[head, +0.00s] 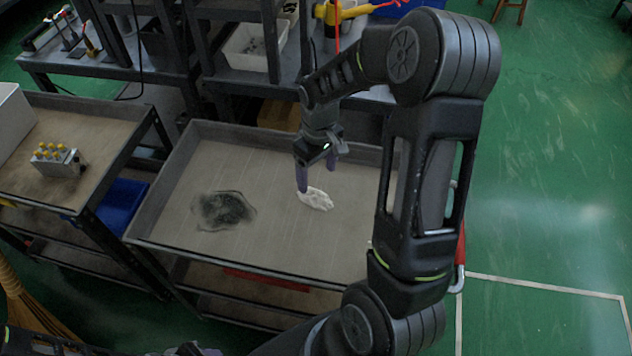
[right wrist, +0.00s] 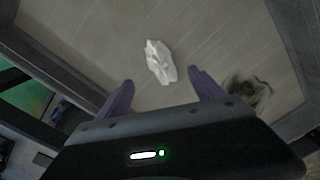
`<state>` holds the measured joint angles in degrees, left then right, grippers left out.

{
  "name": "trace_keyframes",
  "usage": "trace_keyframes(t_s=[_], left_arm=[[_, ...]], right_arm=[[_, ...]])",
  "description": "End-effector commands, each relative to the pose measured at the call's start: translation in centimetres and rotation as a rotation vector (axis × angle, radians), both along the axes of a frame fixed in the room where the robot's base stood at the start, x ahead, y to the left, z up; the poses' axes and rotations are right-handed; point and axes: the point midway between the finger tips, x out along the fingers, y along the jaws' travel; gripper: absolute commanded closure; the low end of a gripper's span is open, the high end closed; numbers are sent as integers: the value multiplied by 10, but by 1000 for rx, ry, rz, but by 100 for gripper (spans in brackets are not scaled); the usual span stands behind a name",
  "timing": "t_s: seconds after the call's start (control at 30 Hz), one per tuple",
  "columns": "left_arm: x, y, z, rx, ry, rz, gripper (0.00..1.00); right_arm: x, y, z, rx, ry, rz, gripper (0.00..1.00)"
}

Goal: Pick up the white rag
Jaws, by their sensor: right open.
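The white rag (head: 316,199) is a small crumpled piece lying on the grey-brown tray top of a cart (head: 270,160). My right gripper (head: 317,176) is above the tray, pointing down, just over and behind the rag. In the right wrist view the rag (right wrist: 160,62) lies ahead of and between the two purple fingers (right wrist: 160,85). The fingers are spread apart with nothing between them, and the gripper is open.
A dark stain or dark cloth (head: 222,210) lies left of the rag on the tray. The tray has raised rims. A valve block with yellow caps (head: 58,158) sits on the left cart. A shelf with a white bin (head: 254,46) stands behind.

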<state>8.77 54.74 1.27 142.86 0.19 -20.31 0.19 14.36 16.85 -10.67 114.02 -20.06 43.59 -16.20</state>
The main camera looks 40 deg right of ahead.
Motion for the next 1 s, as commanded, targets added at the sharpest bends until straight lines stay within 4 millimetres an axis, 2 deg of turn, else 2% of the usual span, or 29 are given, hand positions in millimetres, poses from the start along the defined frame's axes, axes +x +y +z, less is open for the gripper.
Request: trace_keyframes(t_s=[0.27,0.53,0.87,1.0], left_arm=[[0,0,0,0,0,1,64],[0,0,3,1,1,1,64],[0,0,3,1,1,1,64],[-1,0,8,2,3,1,64]], right_arm=[[0,0,-1,0,0,0,23],[-1,1,-24,1,3,0,23],[0,1,-27,0,0,0,23],[-1,2,-36,1,4,0,23]])
